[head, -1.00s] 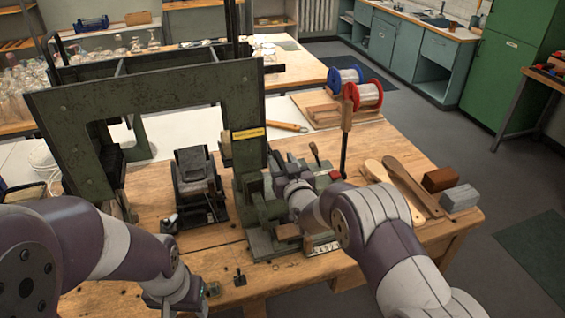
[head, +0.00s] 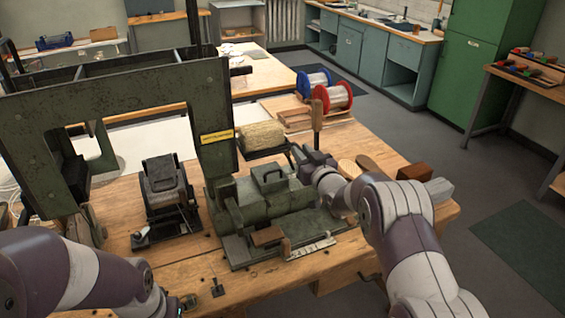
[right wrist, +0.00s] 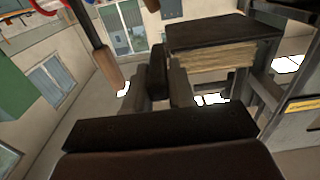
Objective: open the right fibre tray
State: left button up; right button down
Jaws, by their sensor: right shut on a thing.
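The right fibre tray (head: 270,153) is a dark tray bearing a block of tan fibre (head: 262,135). It stands out to the right of the green machine frame, its fibre exposed. In the right wrist view, which looks upside down, the dark tray (right wrist: 222,32) and its fibre (right wrist: 220,63) show beyond the fingers. My right gripper (head: 303,158) is at the tray's right end, shut on a part of it; the exact grip is mostly hidden. Its dark fingers show in the right wrist view (right wrist: 168,80). My left gripper (head: 182,303) is only partly seen at the bottom edge.
The green machine frame (head: 214,120) stands left of the tray. A green clamp block (head: 270,195) sits in front of it. A wooden-handled lever (head: 317,115) stands close to my right gripper. Wire spools (head: 332,97) are behind. Brushes and blocks lie on the right.

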jog(key=shift+w+d+r, duration=0.1)
jog(key=shift+d, duration=0.05)
jog(key=c, duration=1.2)
grip_release()
jog(key=shift+d, duration=0.1)
jog(key=shift+o, duration=0.8)
jog(key=shift+d, duration=0.15)
jog(key=shift+s, duration=0.3)
jog(key=b+v, duration=0.1)
jog(key=v, duration=1.1)
jog(key=shift+b, duration=0.3)
